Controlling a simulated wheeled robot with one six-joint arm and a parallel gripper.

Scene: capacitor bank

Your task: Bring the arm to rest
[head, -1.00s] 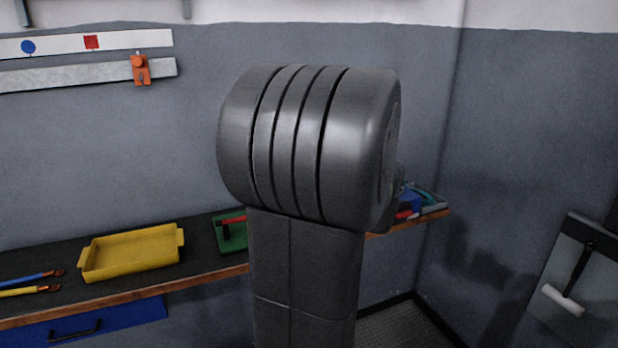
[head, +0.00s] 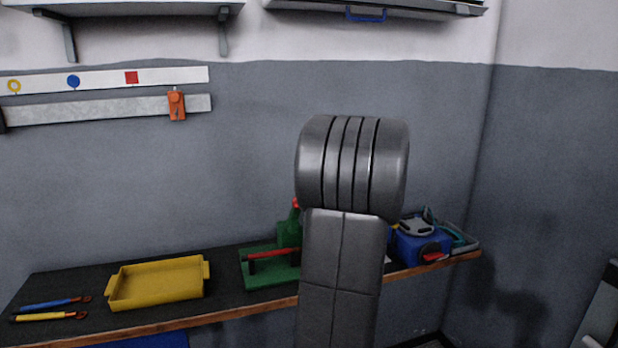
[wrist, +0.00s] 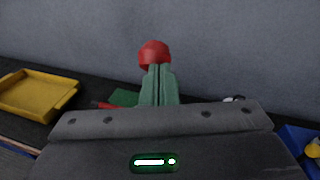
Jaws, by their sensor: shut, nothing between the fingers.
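My gripper (wrist: 158,72) shows in the wrist view. Its wide grey palm fills the bottom, with a lit green indicator on it. Its two narrow fingers stand close together at the middle, shut and empty. A red rounded knob (wrist: 154,53) shows just past the fingertips; I cannot tell its distance. In the head view my thick grey arm link stands upright right of centre, its rounded joint at the top. My gripper is hidden in that view.
A dark workbench (head: 228,285) runs along the wall. A shelf (head: 140,10) and cabinet (head: 400,6) hang above.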

